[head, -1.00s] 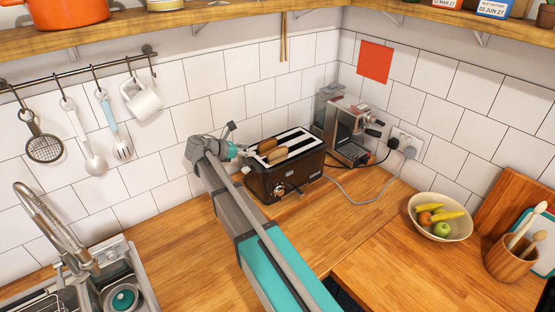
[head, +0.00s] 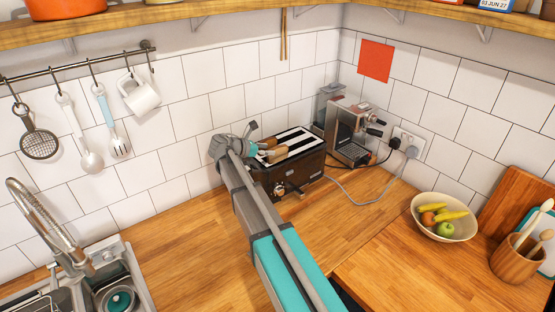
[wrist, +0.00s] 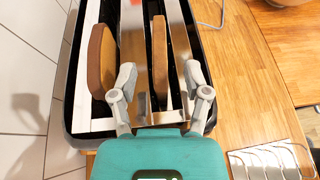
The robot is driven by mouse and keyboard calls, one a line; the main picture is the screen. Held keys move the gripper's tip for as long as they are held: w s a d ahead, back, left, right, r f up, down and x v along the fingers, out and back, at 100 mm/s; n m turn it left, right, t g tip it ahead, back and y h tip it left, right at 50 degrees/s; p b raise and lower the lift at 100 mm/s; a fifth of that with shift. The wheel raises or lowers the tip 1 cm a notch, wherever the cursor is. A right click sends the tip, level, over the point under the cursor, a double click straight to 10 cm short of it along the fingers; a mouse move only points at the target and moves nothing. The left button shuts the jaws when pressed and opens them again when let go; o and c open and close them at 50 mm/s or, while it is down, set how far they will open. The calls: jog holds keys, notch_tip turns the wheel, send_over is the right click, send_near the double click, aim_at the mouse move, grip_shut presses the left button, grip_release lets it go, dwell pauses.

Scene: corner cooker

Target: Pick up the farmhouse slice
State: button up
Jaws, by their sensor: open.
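Two brown bread slices stand upright in a long-slot toaster (head: 290,178). In the wrist view one slice (wrist: 101,60) is at the left with a broad tan face showing, and the other slice (wrist: 159,58) stands edge-on in the right slot. I cannot tell by looks which is the farmhouse slice. My gripper (wrist: 160,84) is open above the near end of the toaster (wrist: 72,92). Its fingertips lie either side of the line of the right slice, just short of its near end. In the head view my gripper (head: 257,148) partly hides the slices.
A fruit bowl (head: 444,230) and utensil pot (head: 514,260) are at the right. The tiled wall is close behind. The front counter (head: 185,250) is clear.

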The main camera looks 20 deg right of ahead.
aim_at(278, 148)
jog(key=shift+b+x, duration=1.05)
jog(key=shift+x, duration=1.55)
grip_shut()
